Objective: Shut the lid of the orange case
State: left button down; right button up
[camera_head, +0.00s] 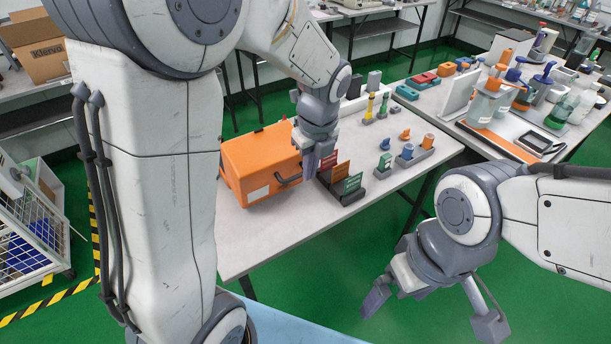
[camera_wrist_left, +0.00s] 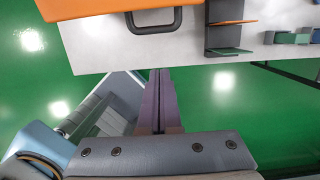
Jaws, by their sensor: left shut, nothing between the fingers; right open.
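The orange case (camera_head: 258,163) sits on the grey-white table, left of the middle in the head view. Its lid looks down flat on the body, though a small gap cannot be ruled out. A dark handle (camera_head: 288,180) is on its front side. In the left wrist view the handle (camera_wrist_left: 153,22) and an orange edge of the case (camera_wrist_left: 95,8) show at the top. My left gripper (camera_head: 310,168) is shut and empty, in front of the case's right end near the handle. My right gripper (camera_head: 432,310) is open and empty, off the table's front edge.
A dark rack with orange and green cards (camera_head: 345,185) stands just right of the case. Small coloured testers (camera_head: 405,155) stand farther right. Another table with bottles (camera_head: 500,95) is at the back right. Green floor is free in front.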

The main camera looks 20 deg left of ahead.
aim_at(269, 169)
pick_arm(q)
notch_tip(269, 169, down, 10)
jog(key=a+b, duration=0.1)
jog(key=b, duration=0.1)
jog(key=shift+w+a+r+p, duration=0.4)
jog(key=shift+w+a+r, duration=0.25)
jog(key=shift+r, duration=0.25)
jog(key=shift+w+a+r+p, duration=0.45)
jog(key=shift+w+r, duration=0.2)
jog(key=shift+r, duration=0.2)
